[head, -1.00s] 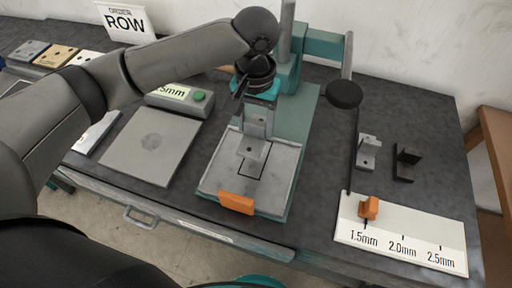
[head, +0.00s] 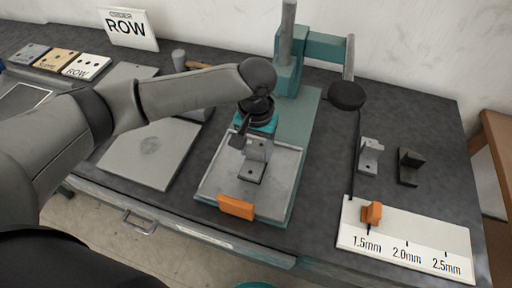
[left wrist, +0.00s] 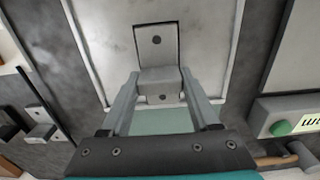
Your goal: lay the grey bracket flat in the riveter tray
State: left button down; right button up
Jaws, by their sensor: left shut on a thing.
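The grey bracket (head: 251,172) is an L-shaped piece with a hole in its plate. My left gripper (head: 257,148) is shut on the bracket's upright part, above the riveter tray (head: 283,190). In the left wrist view the bracket (left wrist: 157,42) sits between the two fingers (left wrist: 160,80), its holed plate pointing away from them. The plate lies over the black outline on the tray and nearly covers it. I cannot tell whether it touches the tray floor. My right gripper is in neither view.
An orange block (head: 236,207) sits at the tray's front edge. The teal riveter column (head: 289,70) and black lever knob (head: 346,95) stand behind. A second light grey bracket (head: 369,156), a dark bracket (head: 410,167) and a thickness scale (head: 405,243) lie to the right.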

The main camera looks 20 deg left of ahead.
aim_at(256, 149)
pick_arm(q)
jog(key=shift+c, duration=0.6)
grip_release()
notch_tip(256, 149, up, 12)
jog(key=p, duration=0.2)
jog(key=shift+r, duration=0.15)
jog(key=shift+s, duration=0.15)
